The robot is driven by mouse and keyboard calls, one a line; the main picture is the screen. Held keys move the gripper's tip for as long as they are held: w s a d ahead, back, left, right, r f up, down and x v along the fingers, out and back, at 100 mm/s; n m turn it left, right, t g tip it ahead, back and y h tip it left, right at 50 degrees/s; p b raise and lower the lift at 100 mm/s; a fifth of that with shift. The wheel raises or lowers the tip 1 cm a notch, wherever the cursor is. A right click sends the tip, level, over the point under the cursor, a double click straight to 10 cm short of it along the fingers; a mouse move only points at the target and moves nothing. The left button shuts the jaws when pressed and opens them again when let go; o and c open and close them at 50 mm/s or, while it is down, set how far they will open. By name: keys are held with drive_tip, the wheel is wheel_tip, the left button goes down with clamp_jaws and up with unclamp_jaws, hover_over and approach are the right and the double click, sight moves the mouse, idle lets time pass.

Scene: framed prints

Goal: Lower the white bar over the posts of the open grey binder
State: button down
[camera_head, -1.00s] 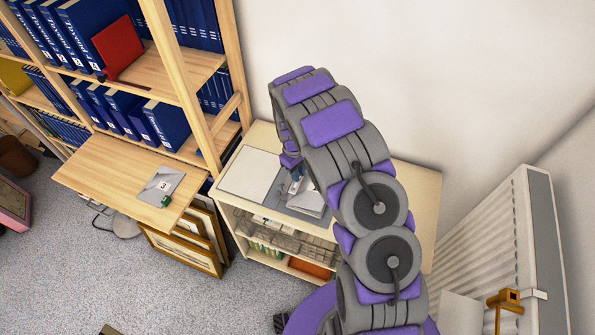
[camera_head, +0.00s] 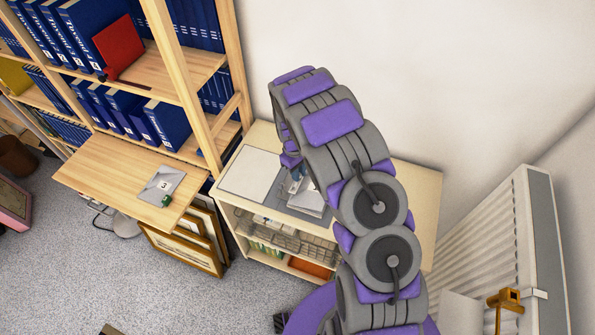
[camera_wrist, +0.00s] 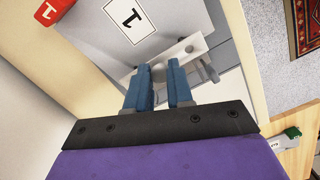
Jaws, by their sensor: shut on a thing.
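The open grey binder (camera_head: 284,196) lies on top of the low cabinet, with a pale flat panel (camera_head: 250,172) at its left. White paper (camera_head: 308,197) lies on its right part, partly hidden by my arm. In the wrist view, a white sheet marked 1 (camera_wrist: 128,18) lies on the grey surface. My gripper (camera_wrist: 158,78) has its two blue fingers close together, shut on the white bar (camera_wrist: 196,46). The bar runs slanting past the fingertips, with a dark spot on its face. Grey post-like parts (camera_wrist: 209,72) show beside and below it. I cannot tell whether they touch the bar.
A wooden bookcase with blue binders (camera_head: 95,35) stands left. Its pull-out shelf (camera_head: 120,178) holds a grey item marked 3 (camera_head: 162,186). A radiator (camera_head: 500,235) stands right. Bare cabinet top (camera_head: 415,190) shows right of my arm. A red item (camera_wrist: 47,12) is at the wrist view's top left.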

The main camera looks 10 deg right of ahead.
drive_tip(key=shift+a, duration=0.15)
drive_tip(key=shift+d, duration=0.75)
drive_tip(key=shift+a, duration=0.35)
idle(0.5)
drive_tip(key=shift+f, duration=1.45)
idle(0.4)
drive_tip(key=c, duration=0.9)
unclamp_jaws()
drive_tip(key=shift+r, duration=0.1)
drive_tip(key=shift+r+p, duration=1.3)
drive_tip(key=shift+r, duration=2.1)
